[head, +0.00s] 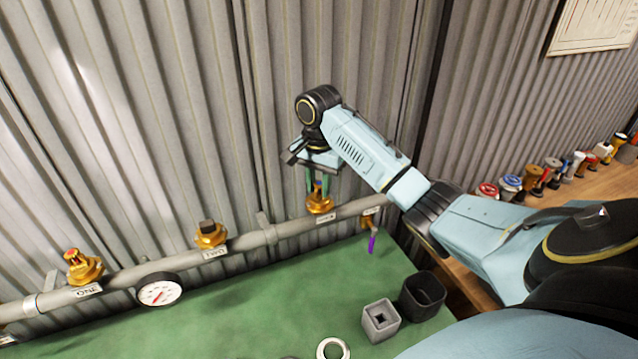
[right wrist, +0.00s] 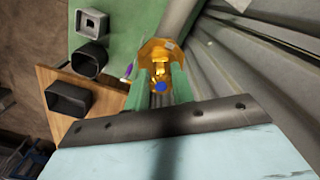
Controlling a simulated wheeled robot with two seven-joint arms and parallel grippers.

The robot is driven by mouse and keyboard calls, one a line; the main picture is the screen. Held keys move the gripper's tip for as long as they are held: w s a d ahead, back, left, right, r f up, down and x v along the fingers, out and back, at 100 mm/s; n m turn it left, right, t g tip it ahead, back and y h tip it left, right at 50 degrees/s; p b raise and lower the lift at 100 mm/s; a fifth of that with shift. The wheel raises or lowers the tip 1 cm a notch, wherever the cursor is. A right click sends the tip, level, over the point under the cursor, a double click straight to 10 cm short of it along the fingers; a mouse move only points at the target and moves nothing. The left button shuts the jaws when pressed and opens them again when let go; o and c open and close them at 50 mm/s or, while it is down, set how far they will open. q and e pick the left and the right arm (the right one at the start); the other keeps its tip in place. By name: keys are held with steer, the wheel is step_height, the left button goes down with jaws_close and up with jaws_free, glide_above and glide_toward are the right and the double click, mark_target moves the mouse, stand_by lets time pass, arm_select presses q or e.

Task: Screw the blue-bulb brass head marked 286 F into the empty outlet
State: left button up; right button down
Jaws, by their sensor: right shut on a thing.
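My right gripper (head: 317,184) points down over the third brass outlet (head: 320,204) on the grey pipe. In the right wrist view its two green fingers (right wrist: 161,84) are shut on the blue-bulb brass head (right wrist: 159,69). The blue bulb (right wrist: 161,87) faces the camera between the fingertips. The head is lined up with the wider brass outlet (right wrist: 150,50) behind it; I cannot tell how far it is seated. The 286 F marking is not readable. Outlet one (head: 84,268) holds a red-topped head, and outlet two (head: 210,234) has a dark square top. My left gripper is not in view.
A pressure gauge (head: 159,290) hangs on the pipe. A purple-tagged fitting (head: 372,242) is at its right end. A grey square socket block (head: 381,320), a dark cup (head: 422,295) and a pale ring (head: 333,349) are on the green bench. Several coloured parts line the wooden shelf at right.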

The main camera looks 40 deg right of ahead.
steer(key=m, duration=0.3)
steer(key=shift+m, duration=0.4)
steer(key=shift+w, duration=0.1)
steer(key=c, duration=1.1)
jaws_free()
